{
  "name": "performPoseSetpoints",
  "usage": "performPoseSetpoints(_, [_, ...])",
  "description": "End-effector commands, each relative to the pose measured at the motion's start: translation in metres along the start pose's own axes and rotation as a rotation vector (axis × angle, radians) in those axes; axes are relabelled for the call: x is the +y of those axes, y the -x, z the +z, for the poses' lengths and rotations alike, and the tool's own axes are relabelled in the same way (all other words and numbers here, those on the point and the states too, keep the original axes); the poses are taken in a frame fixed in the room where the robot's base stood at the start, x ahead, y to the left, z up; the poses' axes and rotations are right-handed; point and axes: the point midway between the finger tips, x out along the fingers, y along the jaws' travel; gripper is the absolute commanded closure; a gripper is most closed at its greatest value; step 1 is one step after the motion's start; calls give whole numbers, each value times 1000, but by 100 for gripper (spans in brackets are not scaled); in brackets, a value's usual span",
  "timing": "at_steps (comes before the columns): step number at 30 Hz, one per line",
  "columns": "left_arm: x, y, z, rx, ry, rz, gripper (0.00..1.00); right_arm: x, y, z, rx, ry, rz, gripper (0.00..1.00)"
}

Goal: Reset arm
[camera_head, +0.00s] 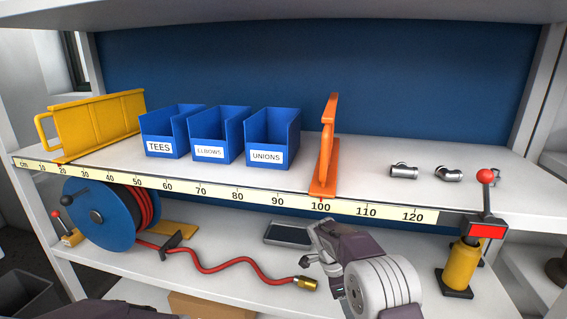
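My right gripper (322,258) shows at the lower middle, in front of the lower shelf, at the end of my grey and purple arm. It is turned so that its opening is not clear, and I see nothing held in it. It is to the right of the brass end of a red hose (225,265). My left gripper is not in view; a dark purple piece of my own body shows at the lower left edge.
Below are a blue hose reel (97,215), a grey tray (288,234) and a yellow post with a red-ball lever (462,263).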

Motion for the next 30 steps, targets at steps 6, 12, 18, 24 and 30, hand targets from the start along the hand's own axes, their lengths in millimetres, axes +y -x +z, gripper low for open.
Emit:
performPoseSetpoints(6, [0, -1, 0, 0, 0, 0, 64, 24, 1, -3, -65, 250, -16, 41])
performPoseSetpoints(12, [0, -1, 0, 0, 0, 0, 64, 63, 0, -5, -145, 585, -74, 41])
performPoseSetpoints(18, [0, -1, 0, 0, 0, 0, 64, 123, -4, -6, -203, 998, -198, 41])
performPoseSetpoints(24, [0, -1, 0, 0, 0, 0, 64, 188, -14, -7, -189, 1376, -339, 41])
performPoseSetpoints(30, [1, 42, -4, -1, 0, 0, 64, 221, 19, -21, -150, 1558, -406, 41])
